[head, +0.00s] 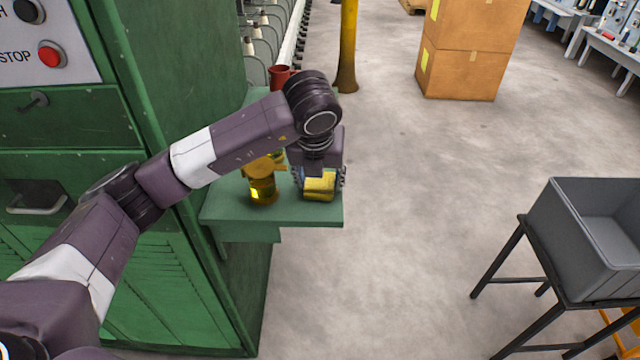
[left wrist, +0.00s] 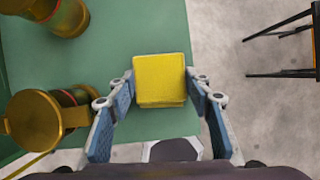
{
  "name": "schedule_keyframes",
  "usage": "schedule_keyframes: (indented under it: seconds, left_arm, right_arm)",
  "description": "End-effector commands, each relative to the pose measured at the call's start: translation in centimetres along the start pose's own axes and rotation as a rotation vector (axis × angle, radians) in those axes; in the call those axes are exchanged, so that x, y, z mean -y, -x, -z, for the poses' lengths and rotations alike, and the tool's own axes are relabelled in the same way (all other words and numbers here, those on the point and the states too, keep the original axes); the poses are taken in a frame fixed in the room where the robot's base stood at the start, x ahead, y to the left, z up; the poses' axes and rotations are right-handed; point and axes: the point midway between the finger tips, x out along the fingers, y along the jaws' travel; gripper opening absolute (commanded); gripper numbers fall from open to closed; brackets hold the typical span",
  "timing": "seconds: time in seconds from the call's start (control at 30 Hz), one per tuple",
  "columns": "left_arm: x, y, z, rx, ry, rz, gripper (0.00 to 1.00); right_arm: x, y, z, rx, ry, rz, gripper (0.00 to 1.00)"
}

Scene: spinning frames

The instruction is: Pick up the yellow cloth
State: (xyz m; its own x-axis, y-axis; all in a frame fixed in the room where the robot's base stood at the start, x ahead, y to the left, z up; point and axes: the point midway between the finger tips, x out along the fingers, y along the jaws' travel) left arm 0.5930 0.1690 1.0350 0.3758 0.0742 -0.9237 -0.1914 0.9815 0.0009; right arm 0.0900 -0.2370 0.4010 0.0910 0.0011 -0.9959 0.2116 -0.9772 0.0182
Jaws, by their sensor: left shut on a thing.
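The yellow cloth (head: 319,186) is a folded square block at the right end of the green shelf (head: 225,208) on the machine. It also shows in the left wrist view (left wrist: 160,80), between the fingertips. My left gripper (head: 319,180) points down over the cloth and is shut on it, with a finger on each side in the left wrist view (left wrist: 162,90). Whether the cloth touches the shelf I cannot tell. My right gripper is not in view.
A brass-and-glass container (head: 262,185) stands just left of the cloth, and a red mug (head: 280,76) stands farther back. The green machine (head: 180,60) rises on the left. A grey bin (head: 575,235) on a black stand is at the right, with open floor between.

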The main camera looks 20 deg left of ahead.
Motion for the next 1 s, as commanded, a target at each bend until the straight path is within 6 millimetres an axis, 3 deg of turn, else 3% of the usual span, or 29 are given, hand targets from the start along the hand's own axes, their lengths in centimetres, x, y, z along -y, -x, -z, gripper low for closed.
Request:
schedule_keyframes:
  seconds: [0.27, 0.47, 0.67, 0.8, 1.0]
  left_arm:
    - [0.0, 0.5, -0.3, 0.003, 0.001, 0.001, 0.26]
    - [0.1, 2.6, -1.2, 0.006, 0.001, 0.003, 0.26]
    - [0.1, 7.1, -3.1, 0.008, 0.002, 0.004, 0.26]
    - [0.1, 11.3, -4.8, 0.008, 0.001, 0.003, 0.26]
    - [0.0, 15.3, -6.4, 0.004, 0.001, 0.001, 0.26]
  right_arm:
    - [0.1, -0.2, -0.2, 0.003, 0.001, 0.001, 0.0]
    - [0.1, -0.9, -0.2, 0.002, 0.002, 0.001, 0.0]
    - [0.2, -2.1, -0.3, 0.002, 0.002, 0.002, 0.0]
    - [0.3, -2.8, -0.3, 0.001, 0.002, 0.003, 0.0]
    - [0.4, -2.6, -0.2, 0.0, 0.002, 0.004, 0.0]
